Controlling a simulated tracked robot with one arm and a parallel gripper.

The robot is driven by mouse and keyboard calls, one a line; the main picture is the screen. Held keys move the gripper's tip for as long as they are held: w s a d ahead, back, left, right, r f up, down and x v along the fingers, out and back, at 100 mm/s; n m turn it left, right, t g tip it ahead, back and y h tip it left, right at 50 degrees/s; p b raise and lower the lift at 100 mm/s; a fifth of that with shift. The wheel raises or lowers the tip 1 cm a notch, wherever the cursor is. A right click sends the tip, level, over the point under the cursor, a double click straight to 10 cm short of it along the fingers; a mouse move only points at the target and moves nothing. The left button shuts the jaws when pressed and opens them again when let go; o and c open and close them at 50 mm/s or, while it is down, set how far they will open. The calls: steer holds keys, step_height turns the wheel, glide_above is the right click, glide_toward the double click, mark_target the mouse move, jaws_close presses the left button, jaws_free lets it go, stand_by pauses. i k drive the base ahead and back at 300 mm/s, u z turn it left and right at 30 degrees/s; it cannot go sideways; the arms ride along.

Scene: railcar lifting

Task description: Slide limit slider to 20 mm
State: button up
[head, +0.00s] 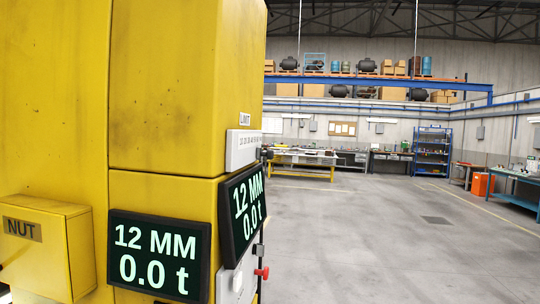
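The limit panel (243,148) is a white plate on the right face of a yellow machine column (168,90), under a small label reading LIMIT (244,119). I see it at a steep angle, and its scale marks are too small to read. A small dark part (266,154) sticks out at its right edge; it may be the slider knob, but I cannot tell its setting. Two black displays, one on the front (158,256) and one on the right side (243,212), both read 12 MM and 0.0 t. My gripper is not in view.
A yellow box labelled NUT (45,245) juts out at lower left. A red knob (262,273) sticks out below the side display. Open grey floor (370,240) lies to the right, with workbenches, a blue shelf (432,152) and an orange box (482,184) far back.

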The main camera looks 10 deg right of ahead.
mark_target(269, 154)
steer(key=i, duration=0.95)
